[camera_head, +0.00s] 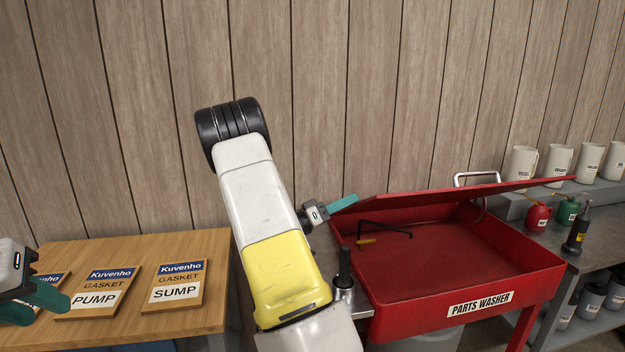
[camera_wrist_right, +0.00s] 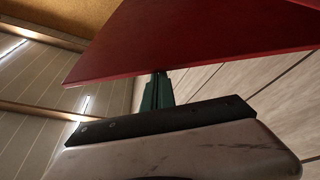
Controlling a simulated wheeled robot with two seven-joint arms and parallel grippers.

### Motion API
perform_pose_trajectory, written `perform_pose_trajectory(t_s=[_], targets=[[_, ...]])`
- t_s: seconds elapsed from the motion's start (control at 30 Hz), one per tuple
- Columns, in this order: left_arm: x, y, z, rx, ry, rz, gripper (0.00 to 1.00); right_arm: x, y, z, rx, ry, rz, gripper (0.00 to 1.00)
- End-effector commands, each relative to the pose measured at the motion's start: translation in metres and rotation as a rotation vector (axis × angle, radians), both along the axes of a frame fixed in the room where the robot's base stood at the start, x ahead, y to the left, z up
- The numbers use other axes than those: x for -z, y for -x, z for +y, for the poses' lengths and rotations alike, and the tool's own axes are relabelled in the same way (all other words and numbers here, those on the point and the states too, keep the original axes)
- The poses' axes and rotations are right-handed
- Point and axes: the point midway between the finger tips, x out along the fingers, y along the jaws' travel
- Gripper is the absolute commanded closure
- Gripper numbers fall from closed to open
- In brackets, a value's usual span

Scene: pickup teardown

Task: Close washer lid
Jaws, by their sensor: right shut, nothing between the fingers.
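The parts washer is a red basin (camera_head: 465,281) on legs, right of centre in the head view. Its red lid (camera_head: 450,195) is partly open, seen almost edge-on and tilted above the basin's back. In the right wrist view the lid (camera_wrist_right: 190,38) spans the top, just beyond the fingertips. My right gripper (camera_head: 343,203) is shut and empty at the lid's left corner; its teal fingers also show in the right wrist view (camera_wrist_right: 157,92). I cannot tell whether they touch the lid. My left gripper (camera_head: 45,298) hangs at the far left over the wooden table, partly cut off.
A black hooked tool with a yellow end (camera_head: 368,241) lies in the basin. Gasket boxes (camera_head: 175,285) lie on the wooden table (camera_head: 220,245). A red oil can (camera_head: 537,216), a green one (camera_head: 567,210) and white jugs (camera_head: 522,163) stand at the right. A wooden wall is behind.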

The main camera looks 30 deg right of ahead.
Motion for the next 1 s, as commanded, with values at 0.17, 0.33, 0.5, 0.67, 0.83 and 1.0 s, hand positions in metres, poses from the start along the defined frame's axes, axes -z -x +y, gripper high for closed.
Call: perform_pose_trajectory(t_s=[0.17, 0.33, 0.5, 0.67, 0.83, 1.0], targets=[[0.000, 0.000, 0.000, 0.000, 0.000, 0.000, 0.67, 0.029, 0.013, 0.004, 0.001, -0.001, 0.006, 1.00], [0.000, 0.000, 0.000, 0.000, 0.000, 0.000, 0.67, 0.045, 0.019, 0.006, 0.001, -0.003, 0.004, 1.00], [0.000, 0.000, 0.000, 0.000, 0.000, 0.000, 0.67, 0.053, 0.022, 0.007, -0.002, -0.004, 0.002, 1.00], [0.000, 0.000, 0.000, 0.000, 0.000, 0.000, 0.67, 0.054, 0.022, 0.007, -0.002, -0.004, 0.001, 1.00], [0.000, 0.000, 0.000, 0.000, 0.000, 0.000, 0.67, 0.054, 0.022, 0.007, -0.002, -0.005, 0.001, 1.00], [0.000, 0.000, 0.000, 0.000, 0.000, 0.000, 0.67, 0.053, 0.021, 0.008, -0.002, -0.003, 0.000, 1.00]])
